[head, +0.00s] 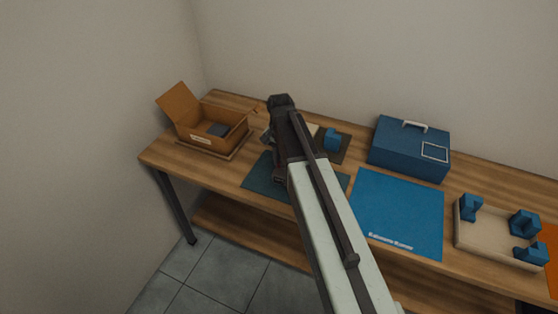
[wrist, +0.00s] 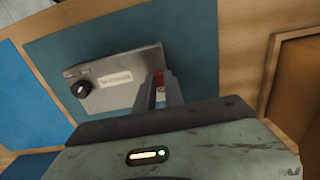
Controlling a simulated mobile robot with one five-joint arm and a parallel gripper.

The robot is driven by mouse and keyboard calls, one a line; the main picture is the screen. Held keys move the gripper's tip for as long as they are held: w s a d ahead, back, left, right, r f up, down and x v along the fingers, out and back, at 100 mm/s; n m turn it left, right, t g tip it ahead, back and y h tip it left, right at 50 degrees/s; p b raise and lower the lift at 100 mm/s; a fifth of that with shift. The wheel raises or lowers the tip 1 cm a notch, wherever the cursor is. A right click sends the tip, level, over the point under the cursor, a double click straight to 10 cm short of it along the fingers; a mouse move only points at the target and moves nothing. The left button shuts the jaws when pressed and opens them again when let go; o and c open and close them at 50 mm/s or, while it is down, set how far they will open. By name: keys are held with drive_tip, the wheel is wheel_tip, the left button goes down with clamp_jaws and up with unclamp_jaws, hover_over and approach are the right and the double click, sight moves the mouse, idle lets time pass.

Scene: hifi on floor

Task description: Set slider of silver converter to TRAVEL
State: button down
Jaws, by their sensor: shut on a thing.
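The silver converter (wrist: 115,82) lies on a dark teal mat (wrist: 60,42) in the wrist view. It has a black round knob (wrist: 81,88) and a white label whose text I cannot read. A small red slider (wrist: 158,76) shows at its right end. My gripper (wrist: 157,84) reaches to that end, its fingers shut on the red slider. The slider's markings and exact position are hidden by the fingers. In the head view my gripper (head: 279,178) points down over the teal mat (head: 256,178), and my arm hides the converter.
An open cardboard box (head: 212,134) stands at the left. A blue case (head: 408,148) stands at the back right, with a bare blue mat (head: 400,210) before it. A tray (head: 492,240) holds blue blocks at the right.

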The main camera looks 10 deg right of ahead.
idle(0.3)
drive_tip(key=shift+s+d, duration=0.9)
drive_tip(key=shift+d, duration=0.25)
drive_tip(key=c, duration=1.4)
unclamp_jaws()
wheel_tip(320, 180, up, 8)
drive_tip(key=p, duration=0.8)
drive_tip(key=shift+w+f, duration=0.1)
